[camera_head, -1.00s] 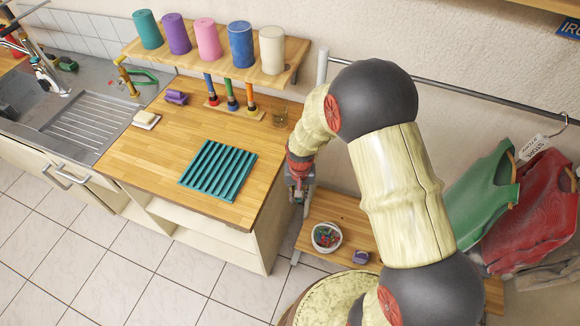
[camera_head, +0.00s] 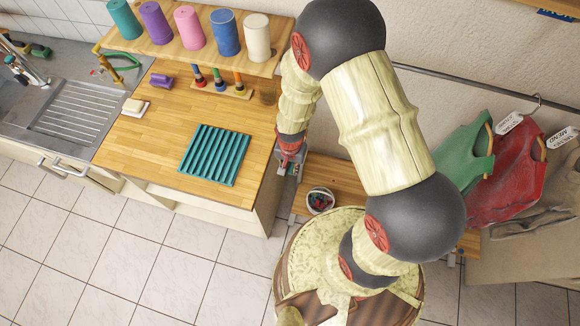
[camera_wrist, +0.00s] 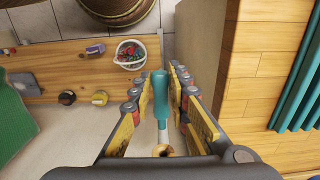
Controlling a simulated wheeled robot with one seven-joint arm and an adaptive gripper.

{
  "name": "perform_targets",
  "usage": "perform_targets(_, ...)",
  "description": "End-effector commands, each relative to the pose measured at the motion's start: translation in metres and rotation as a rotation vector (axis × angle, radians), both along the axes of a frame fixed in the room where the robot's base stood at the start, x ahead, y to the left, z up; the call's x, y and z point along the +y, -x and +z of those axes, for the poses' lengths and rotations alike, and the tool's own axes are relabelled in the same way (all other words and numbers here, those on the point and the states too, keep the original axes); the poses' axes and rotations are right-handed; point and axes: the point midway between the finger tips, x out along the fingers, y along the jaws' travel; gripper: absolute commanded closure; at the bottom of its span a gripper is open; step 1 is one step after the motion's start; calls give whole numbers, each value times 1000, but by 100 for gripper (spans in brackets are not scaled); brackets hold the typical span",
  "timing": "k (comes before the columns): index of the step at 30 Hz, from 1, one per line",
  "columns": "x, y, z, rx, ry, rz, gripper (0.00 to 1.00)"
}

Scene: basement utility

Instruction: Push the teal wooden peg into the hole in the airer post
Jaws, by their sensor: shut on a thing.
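The teal wooden peg (camera_wrist: 160,95) is between the fingers of my gripper (camera_wrist: 162,85) in the wrist view. The gripper is shut on it, and the peg lies lengthwise in the picture. A pale, rounded piece (camera_wrist: 163,150) shows near its lower end; I cannot tell whether it belongs to the peg or lies beyond it. In the head view my gripper (camera_head: 288,165) hangs beside the counter's right edge, and the peg is too small to make out. I cannot clearly identify the airer post or its hole in either current view.
The wooden counter (camera_head: 150,150) carries a teal ribbed mat (camera_head: 215,155). A low wooden bench (camera_head: 338,175) holds a white bowl (camera_head: 320,201) of coloured bits; it also shows in the wrist view (camera_wrist: 130,53). Clothes hang at the right, including a red garment (camera_head: 515,175). Tiled floor is clear in front.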

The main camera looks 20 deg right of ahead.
Motion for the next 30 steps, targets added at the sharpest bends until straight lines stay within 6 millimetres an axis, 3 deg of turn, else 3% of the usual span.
perform_targets(8, -5, -7, 0, -4, -2, 0, 100)
perform_targets(21, -26, -36, 0, -3, -2, 1, 100)
perform_targets(30, -28, -39, 1, -3, -2, 1, 100)
